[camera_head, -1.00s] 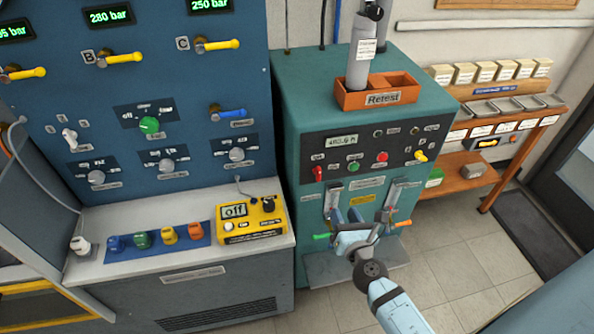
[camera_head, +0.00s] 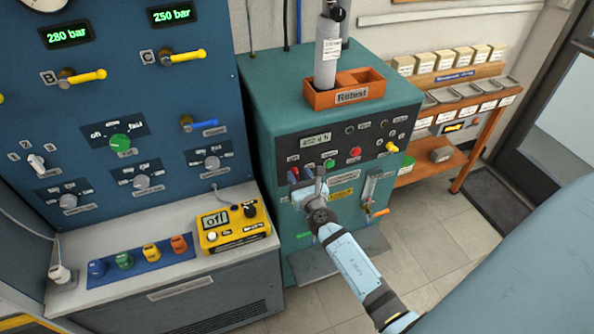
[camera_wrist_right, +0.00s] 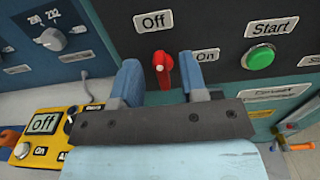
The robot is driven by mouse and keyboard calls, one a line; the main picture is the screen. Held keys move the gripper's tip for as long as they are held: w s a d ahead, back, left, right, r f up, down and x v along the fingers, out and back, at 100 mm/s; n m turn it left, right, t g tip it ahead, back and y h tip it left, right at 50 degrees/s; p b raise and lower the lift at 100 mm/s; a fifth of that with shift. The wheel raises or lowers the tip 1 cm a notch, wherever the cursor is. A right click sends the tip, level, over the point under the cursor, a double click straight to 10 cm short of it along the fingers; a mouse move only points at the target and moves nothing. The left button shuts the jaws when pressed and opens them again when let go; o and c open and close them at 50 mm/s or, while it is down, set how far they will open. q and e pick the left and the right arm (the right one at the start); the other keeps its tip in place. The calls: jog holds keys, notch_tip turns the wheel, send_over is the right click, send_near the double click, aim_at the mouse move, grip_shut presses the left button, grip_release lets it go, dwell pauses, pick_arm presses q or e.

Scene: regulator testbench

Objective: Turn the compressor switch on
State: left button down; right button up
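My left gripper is not in view.
A green "Start" button (camera_wrist_right: 261,53) sits right of the switch. A red button (camera_head: 356,152) and a yellow lever (camera_head: 393,147) are farther right. A yellow device (camera_head: 232,227) reading "off" stands on the left bench. An orange "Retest" bin (camera_head: 345,92) is on the cabinet top.

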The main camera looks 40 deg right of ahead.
jog(key=shift+x, duration=0.95)
jog(key=shift+c, duration=0.2)
grip_shut()
